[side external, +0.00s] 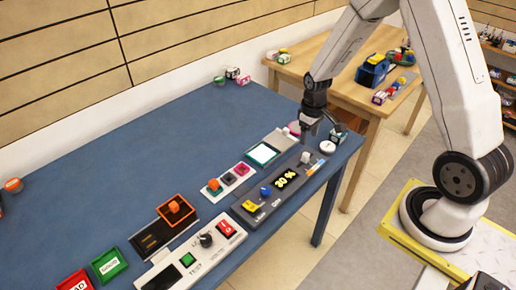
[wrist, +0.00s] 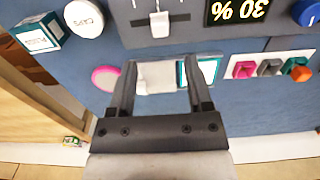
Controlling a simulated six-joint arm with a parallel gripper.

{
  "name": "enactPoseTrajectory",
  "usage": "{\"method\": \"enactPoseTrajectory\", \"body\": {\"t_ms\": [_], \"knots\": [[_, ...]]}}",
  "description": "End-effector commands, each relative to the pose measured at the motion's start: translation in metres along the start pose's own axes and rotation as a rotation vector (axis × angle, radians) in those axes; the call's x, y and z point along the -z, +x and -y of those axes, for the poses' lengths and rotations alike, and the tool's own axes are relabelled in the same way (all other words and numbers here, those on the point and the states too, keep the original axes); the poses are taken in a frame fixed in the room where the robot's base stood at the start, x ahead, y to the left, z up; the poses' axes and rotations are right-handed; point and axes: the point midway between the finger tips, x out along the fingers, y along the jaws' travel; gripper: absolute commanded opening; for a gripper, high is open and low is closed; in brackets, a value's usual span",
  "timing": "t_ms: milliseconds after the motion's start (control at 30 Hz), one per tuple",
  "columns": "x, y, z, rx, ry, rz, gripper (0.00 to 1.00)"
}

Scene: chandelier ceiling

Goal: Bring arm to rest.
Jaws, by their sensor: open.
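My gripper (side external: 312,124) hangs pointing down over the right end of the blue table (side external: 190,125), above the area by the grey panel (side external: 250,215). In the wrist view my gripper (wrist: 158,68) has its two fingers apart with nothing held between them. A pale pad with a teal-edged screen (wrist: 208,70) lies below and beyond the fingers, partly hidden by them. A pink disc (wrist: 105,78) lies left of the fingers. The fingertips look apart from the table, but their exact height is hard to tell.
Near my gripper are a white round CAPS lid (wrist: 84,18), a small box (wrist: 42,32) and the panel's slider (wrist: 159,22). A coloured block tray (side external: 230,180), an orange-framed unit (side external: 176,208) and a switch box (side external: 200,255) stand leftward. A wooden table (side external: 320,55) is behind.

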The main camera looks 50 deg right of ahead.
Motion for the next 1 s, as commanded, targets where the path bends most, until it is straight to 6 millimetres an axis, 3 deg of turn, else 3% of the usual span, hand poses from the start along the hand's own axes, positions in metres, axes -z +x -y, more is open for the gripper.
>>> {"method": "enactPoseTrajectory", "body": {"t_ms": [267, 467, 800, 1000], "knots": [[-0.002, -0.007, 0.007, -0.004, -0.001, -0.012, 0.65], [-0.010, -0.029, 0.030, -0.013, -0.005, -0.048, 0.65], [-0.045, -0.074, 0.084, -0.018, -0.005, -0.143, 0.65], [-0.072, -0.091, 0.110, -0.011, -0.004, -0.196, 0.65]]}}
